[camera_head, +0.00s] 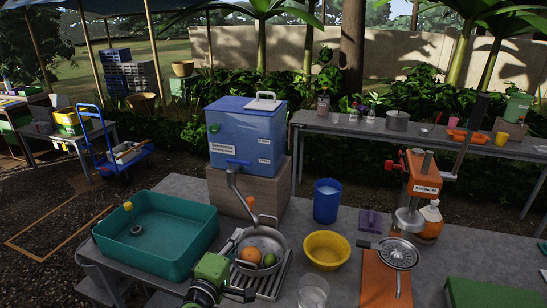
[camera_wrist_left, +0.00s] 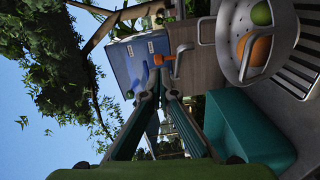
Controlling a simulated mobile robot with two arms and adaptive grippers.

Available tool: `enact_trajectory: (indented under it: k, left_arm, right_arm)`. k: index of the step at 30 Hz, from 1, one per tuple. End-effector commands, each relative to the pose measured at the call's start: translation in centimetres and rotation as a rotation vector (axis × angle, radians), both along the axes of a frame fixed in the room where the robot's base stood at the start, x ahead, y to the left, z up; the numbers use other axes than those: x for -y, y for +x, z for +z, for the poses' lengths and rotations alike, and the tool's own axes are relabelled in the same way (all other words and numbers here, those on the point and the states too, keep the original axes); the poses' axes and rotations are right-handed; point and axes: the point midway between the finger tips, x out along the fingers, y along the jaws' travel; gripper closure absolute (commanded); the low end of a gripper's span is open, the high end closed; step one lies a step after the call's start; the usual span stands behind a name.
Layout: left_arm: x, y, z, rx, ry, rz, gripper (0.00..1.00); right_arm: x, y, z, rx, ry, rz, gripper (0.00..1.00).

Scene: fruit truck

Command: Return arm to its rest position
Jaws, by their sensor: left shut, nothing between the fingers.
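My left gripper (camera_head: 230,243) is in the lower middle of the head view, on my green arm, between the teal basin and the colander. In the left wrist view its fingers (camera_wrist_left: 160,88) come together at the tips with nothing held. A metal colander (camera_head: 279,243) with an orange (camera_head: 249,255) and a green fruit (camera_head: 269,260) stands to its right on a slatted drain. The gripper looks apart from them. My right gripper is in neither view.
A blue water dispenser (camera_head: 247,132) on a wooden block (camera_head: 232,197) has a metal spout reaching over the colander. A teal basin (camera_head: 157,256) stands left. A yellow bowl (camera_head: 326,250), blue cup (camera_head: 327,203), glass (camera_head: 313,292) and orange juicer press (camera_head: 424,178) stand right.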

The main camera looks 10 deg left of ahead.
Motion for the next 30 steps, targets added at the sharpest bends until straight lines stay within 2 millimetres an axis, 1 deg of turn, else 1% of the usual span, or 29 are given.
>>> enact_trajectory:
  k: [2, 5, 6, 8, 9, 11, 12, 14, 15, 21, 28, 30]
  left_arm:
    - [0.7, -1.8, -1.7, -0.041, 0.11, -0.051, 1.0]
    - [2.1, -6.0, -5.0, -0.128, 0.346, -0.169, 1.0]
    - [2.4, -8.3, -6.7, -0.173, 0.46, -0.228, 1.0]
    - [2.6, -12.0, -9.2, -0.245, 0.635, -0.322, 1.0]
    - [2.4, -14.6, -10.7, -0.296, 0.743, -0.384, 1.0]
    - [1.9, -18.1, -12.5, -0.362, 0.879, -0.467, 1.0]
    - [1.5, -20.2, -13.4, -0.402, 0.955, -0.514, 1.0]
    - [0.8, -22.9, -14.4, -0.454, 1.046, -0.577, 1.0]
    - [0.2, -24.6, -14.9, -0.486, 1.1, -0.615, 1.0]
    - [-2.3, -31.3, -16.1, -0.619, 1.293, -0.765, 1.0]
    - [-5.1, -37.7, -15.9, -0.751, 1.446, -0.91, 1.0]
    - [-5.1, -37.3, -17.8, -0.757, 1.444, -0.916, 1.0]
  right_arm:
    - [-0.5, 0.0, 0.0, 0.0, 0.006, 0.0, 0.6]
    - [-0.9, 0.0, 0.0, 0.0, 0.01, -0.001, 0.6]
    - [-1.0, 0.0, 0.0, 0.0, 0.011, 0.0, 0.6]
    - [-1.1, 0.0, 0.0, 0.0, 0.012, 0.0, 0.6]
    - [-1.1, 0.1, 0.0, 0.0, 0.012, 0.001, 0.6]
    - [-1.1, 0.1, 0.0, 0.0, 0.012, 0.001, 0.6]
    - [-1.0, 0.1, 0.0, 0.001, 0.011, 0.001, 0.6]
    - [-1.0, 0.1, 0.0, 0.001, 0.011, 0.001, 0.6]
    - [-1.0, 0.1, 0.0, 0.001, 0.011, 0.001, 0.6]
    - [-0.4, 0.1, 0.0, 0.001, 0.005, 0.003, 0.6]
    - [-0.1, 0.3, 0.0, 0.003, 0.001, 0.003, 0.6]
    - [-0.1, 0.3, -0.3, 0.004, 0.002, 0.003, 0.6]
